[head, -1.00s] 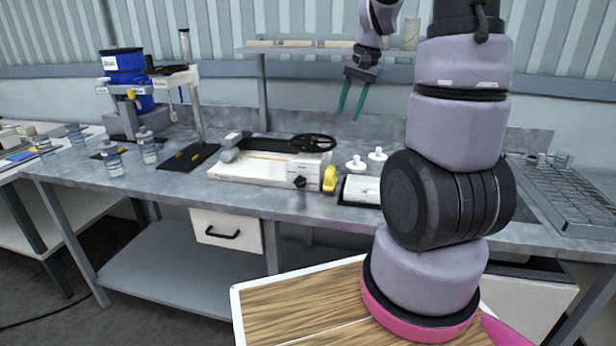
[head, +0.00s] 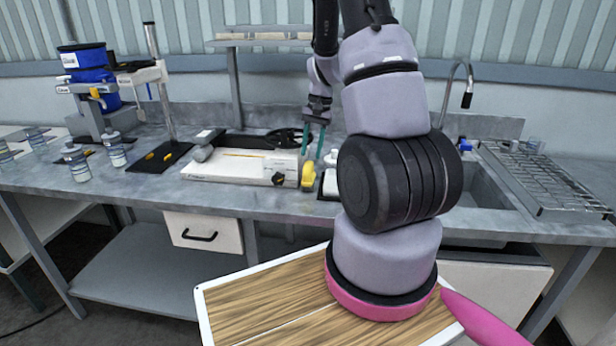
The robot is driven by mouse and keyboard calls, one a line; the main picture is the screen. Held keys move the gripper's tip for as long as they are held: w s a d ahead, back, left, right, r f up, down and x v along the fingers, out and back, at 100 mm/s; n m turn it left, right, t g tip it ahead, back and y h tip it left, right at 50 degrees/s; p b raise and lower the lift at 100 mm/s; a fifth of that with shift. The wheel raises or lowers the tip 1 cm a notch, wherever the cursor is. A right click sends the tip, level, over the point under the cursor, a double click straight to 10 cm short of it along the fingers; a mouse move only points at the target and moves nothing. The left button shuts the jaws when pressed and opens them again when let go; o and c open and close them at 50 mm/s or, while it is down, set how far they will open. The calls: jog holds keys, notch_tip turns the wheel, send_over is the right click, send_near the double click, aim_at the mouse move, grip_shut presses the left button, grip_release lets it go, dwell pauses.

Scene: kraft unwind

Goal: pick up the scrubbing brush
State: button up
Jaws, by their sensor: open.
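My gripper (head: 311,157) hangs over the bench with its two green fingers apart and pointing down. Its tips appear just above and behind a yellow object (head: 308,176) at the right end of a white flat device. I cannot tell whether this yellow object is the scrubbing brush. No bristles can be made out anywhere. A small blue item (head: 465,145) by the sink is also too small to identify. My own arm hides the bench to the right of the gripper.
The white device (head: 235,172) with a black wheel lies left of the gripper on the grey bench (head: 150,195). The sink (head: 480,185), tap (head: 467,98) and drying rack (head: 545,180) are at the right.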

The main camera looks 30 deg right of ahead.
aim_at(309, 163)
jog(key=f, duration=0.3)
jog(key=shift+a+f, duration=0.2)
jog(key=shift+a, duration=0.15)
jog(key=shift+c, duration=0.3)
grip_shut()
dwell(0.8)
